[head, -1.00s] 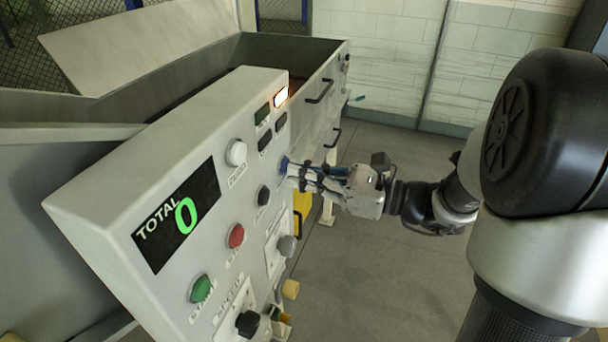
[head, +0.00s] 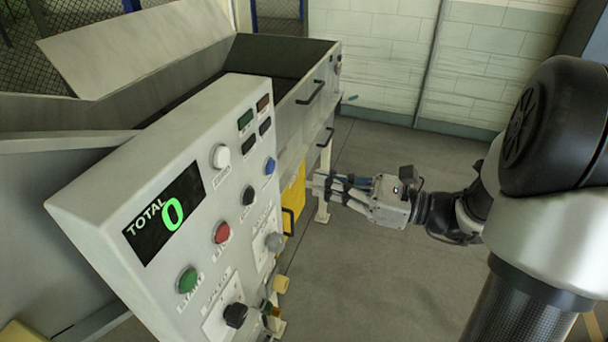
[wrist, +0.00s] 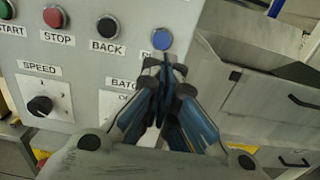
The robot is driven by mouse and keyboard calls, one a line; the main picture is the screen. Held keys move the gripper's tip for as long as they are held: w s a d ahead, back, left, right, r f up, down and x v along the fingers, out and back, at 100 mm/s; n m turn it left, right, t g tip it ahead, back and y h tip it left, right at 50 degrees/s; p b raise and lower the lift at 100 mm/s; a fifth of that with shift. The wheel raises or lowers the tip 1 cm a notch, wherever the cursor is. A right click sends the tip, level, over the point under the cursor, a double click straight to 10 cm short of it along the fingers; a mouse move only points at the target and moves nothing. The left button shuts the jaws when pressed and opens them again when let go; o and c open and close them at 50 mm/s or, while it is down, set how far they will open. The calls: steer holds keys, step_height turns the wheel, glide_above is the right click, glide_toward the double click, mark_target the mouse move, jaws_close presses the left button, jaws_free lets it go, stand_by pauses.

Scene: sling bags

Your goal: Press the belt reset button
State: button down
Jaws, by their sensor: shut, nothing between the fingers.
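The blue button (head: 269,166) sits on the right side of the sloped control panel (head: 110,205). In the wrist view the blue button (wrist: 162,39) shows just above my fingertips, its label partly hidden behind them and only its first letter, R, readable. My gripper (head: 318,184) is shut and empty, to the right of the panel and apart from the blue button. In the wrist view my gripper (wrist: 160,68) has its blue-padded fingers together, pointing at the panel just below the button.
The panel also has a white button (head: 221,157), a black BACK button (head: 248,195), a red STOP button (head: 222,232), a green START button (head: 187,280) and a SPEED knob (head: 235,315). The display (head: 165,213) reads TOTAL 0. Open floor (head: 370,270) lies right of the panel.

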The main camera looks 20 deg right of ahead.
steer(key=shift+p+v, duration=0.3)
steer(key=shift+v, duration=2)
steer(key=shift+d, duration=0.1)
steer(key=s+a+f+n+g+h, duration=0.3)
steer(key=s+a+f+n+g, duration=0.1)
steer(key=s+a+n+g, duration=0.7)
steer(key=s+d+n+t+h+b, duration=0.2)
steer(key=s+n+t+h, duration=0.3)
steer(key=n+h, duration=0.6)
steer(key=d+f+n, duration=0.1)
steer(key=n, duration=0.2)
steer(key=shift+s+d+h, duration=0.2)
steer(key=shift+d+h, duration=0.1)
